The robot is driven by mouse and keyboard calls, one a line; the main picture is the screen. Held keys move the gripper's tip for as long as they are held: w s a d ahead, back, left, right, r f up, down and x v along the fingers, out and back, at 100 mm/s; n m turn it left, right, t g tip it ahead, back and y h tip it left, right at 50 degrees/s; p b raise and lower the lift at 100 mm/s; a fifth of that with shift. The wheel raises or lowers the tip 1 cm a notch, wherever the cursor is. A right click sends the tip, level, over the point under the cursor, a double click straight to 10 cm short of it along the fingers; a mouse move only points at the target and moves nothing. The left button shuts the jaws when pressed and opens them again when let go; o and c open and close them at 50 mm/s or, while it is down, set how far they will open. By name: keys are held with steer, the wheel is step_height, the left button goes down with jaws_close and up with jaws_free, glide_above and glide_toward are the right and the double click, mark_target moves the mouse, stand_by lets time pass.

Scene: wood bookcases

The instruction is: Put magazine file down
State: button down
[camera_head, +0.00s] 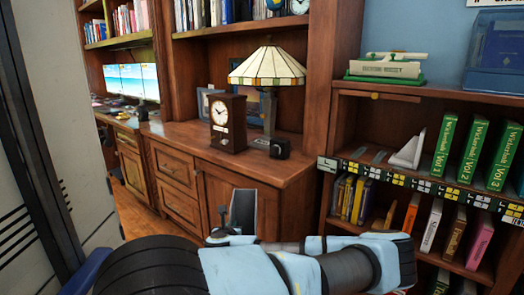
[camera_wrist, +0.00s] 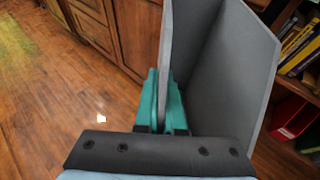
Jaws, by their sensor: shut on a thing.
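The grey magazine file (camera_wrist: 235,75) fills the upper middle and right of the wrist view, its open side showing two walls and a fold. My gripper (camera_wrist: 166,105), with teal fingers, is shut on one thin wall of it. In the head view the magazine file (camera_head: 243,208) shows small and dark, above my forearm and in front of the wooden cabinet. It is held in the air, apart from the cabinet top (camera_head: 185,134). My fingers are mostly hidden by my arm in the head view.
The cabinet top holds a mantel clock (camera_head: 228,123), a stained-glass lamp (camera_head: 268,68) and a small black object (camera_head: 280,148). The right bookcase has green volumes (camera_head: 473,150), a white wedge-shaped object (camera_head: 408,150) and lower books (camera_head: 432,225). Wooden floor (camera_wrist: 60,110) is clear at left.

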step_height(320, 180, up, 7)
steer(key=p, duration=0.5)
steer(key=s+f, duration=0.1)
steer(key=s, duration=0.2)
steer(key=s+f, duration=0.1)
steer(key=s, duration=0.2)
steer(key=s+f, duration=0.1)
steer(key=s, duration=0.1)
steer(key=shift+s+f, duration=0.15)
steer(key=shift+s, duration=0.6)
steer(key=shift+d, duration=0.1)
